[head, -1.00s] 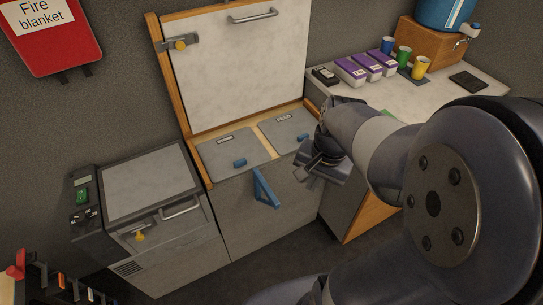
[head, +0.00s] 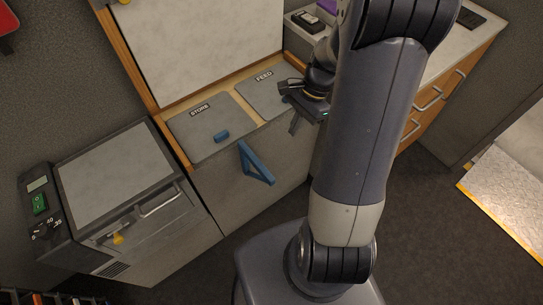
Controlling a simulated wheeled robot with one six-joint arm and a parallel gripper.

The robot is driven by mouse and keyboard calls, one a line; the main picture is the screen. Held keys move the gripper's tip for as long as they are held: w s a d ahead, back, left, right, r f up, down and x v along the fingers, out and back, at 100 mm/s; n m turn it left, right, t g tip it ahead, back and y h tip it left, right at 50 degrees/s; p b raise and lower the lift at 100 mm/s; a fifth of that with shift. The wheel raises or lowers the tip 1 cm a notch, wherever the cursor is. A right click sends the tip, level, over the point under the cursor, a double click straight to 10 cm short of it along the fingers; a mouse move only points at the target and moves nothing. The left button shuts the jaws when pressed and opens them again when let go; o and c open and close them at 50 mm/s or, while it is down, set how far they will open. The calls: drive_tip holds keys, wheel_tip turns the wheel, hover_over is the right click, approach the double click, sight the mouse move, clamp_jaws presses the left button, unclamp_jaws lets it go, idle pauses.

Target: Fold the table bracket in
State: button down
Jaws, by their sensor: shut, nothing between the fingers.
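The table bracket (head: 256,164) is a blue triangular piece on the grey front of the cabinet (head: 243,199). It juts outward from the front, below the two grey lids. My gripper (head: 294,126) is shut and empty, up and to the right of the bracket and apart from it. It is near the right end of the FEED lid (head: 264,88), and my arm hides part of the cabinet's right side.
The STORE lid (head: 208,126) has a blue knob. A pale upright panel (head: 210,40) rises behind the lids. A grey machine (head: 120,185) with a handle stands at left. A worktop with drawers (head: 440,95) stands at right. Dark floor lies open in front.

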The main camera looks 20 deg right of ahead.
sight(265, 169)
drive_tip(key=shift+f, duration=0.1)
drive_tip(key=s+a+f, duration=0.2)
drive_tip(key=a+f, duration=0.5)
drive_tip(key=f, duration=0.2)
drive_tip(key=shift+s+a, duration=0.2)
drive_tip(key=shift+a, duration=0.1)
idle(0.4)
drive_tip(key=shift+s+a+f+m+t, duration=0.1)
drive_tip(key=shift+s+a+m+t, duration=0.2)
drive_tip(key=shift+a+m, duration=0.25)
drive_tip(key=shift+s+a+m+t, duration=0.2)
drive_tip(key=shift+s+a+m, duration=0.1)
drive_tip(key=shift+a+m, duration=0.25)
drive_tip(key=w+a+m+t+h+p, duration=0.1)
drive_tip(key=w+a+m+t, duration=0.1)
drive_tip(key=a+m, duration=0.5)
drive_tip(key=w+a+m+t+h, duration=0.2)
drive_tip(key=a+m, duration=0.5)
drive_tip(key=m, duration=0.2)
drive_tip(key=shift+w+a+t+p, duration=0.3)
drive_tip(key=shift+w+a+p, duration=0.05)
drive_tip(key=shift+w+a, duration=0.05)
